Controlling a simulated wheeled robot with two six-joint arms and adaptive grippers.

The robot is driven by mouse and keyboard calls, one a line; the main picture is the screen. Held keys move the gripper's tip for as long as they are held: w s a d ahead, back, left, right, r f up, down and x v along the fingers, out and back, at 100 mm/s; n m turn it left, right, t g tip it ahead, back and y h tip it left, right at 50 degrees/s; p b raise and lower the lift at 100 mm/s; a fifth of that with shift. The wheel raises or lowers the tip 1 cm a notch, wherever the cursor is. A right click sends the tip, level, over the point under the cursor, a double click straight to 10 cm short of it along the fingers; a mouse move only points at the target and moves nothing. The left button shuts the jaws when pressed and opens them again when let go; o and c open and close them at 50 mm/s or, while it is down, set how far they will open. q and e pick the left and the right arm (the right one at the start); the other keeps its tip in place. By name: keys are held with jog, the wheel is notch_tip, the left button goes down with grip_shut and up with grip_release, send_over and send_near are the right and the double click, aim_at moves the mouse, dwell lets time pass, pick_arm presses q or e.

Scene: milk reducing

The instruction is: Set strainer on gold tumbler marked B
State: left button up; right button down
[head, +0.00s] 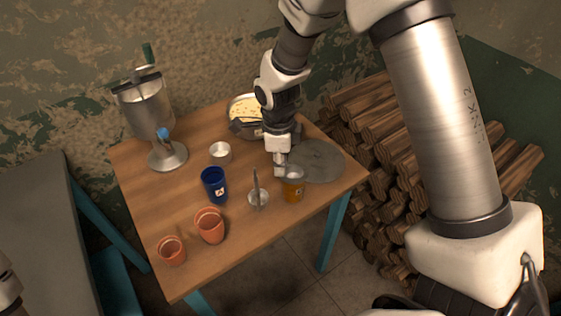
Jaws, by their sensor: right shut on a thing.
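The gold tumbler (293,193) stands upright near the right front of the wooden table. I cannot read a mark on it. The metal strainer (292,173) is at the tumbler's mouth; I cannot tell whether it rests on the rim or is held just above it. My right gripper (281,163) comes down from above and is shut on the strainer, at the tumbler's upper left. The gripper partly hides the strainer. My left gripper is out of view.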

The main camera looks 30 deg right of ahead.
dwell(0.3)
jog(key=c, duration=1)
grip_release()
jog(key=shift+c, duration=0.2)
jog(key=shift+o, duration=0.3)
jog(key=o, duration=0.4)
jog(key=shift+r, duration=0.1)
notch_tip(320, 180, up, 6)
jog(key=p, duration=0.5)
